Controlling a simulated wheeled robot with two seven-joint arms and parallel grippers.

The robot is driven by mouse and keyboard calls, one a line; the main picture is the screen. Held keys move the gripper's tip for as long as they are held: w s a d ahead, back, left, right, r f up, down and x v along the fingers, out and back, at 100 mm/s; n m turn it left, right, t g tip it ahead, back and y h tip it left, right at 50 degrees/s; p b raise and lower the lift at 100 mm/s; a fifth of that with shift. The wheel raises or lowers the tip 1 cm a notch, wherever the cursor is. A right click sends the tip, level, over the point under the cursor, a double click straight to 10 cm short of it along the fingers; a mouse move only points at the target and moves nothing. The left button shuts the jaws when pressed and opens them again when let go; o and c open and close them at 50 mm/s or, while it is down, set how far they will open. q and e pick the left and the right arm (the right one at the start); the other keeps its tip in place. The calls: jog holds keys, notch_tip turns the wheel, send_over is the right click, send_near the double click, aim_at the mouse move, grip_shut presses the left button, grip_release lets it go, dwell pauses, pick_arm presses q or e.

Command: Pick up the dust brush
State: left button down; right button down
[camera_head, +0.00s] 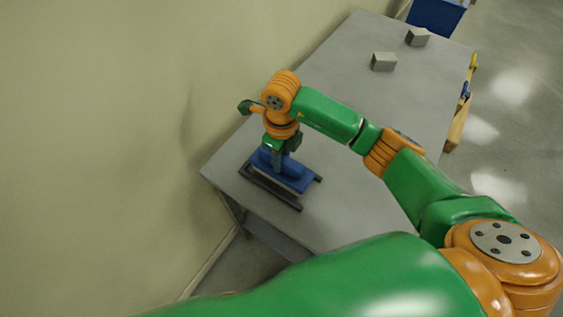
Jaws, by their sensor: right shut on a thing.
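My right gripper (277,160) points down at the near left end of the grey table, over a blue object (292,178) set between dark rails. It is shut at the blue object's upper part; the fingers and wrist hide much of the contact. I cannot make out bristles or a handle, so I cannot tell whether this blue object is the dust brush. No other clear dust brush shows. My left gripper is not in view.
The grey table (340,75) stands along a pale wall. Two grey blocks (384,61) (417,37) stand toward its far end. A wooden holder with yellow and blue items (459,118) is at the right edge. A blue bin (436,15) stands beyond. Mid-table is clear.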

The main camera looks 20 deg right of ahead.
jog(key=shift+w+r+b, duration=0.1)
jog(key=shift+r+b, duration=0.45)
jog(key=shift+r, duration=0.15)
jog(key=w+d+r+b, duration=0.2)
jog(key=w+d+r, duration=0.1)
jog(key=d+r, duration=0.7)
jog(key=d, duration=0.3)
jog(key=shift+w+d+r, duration=0.2)
jog(key=shift+w+d, duration=0.05)
jog(key=shift+w, duration=0.15)
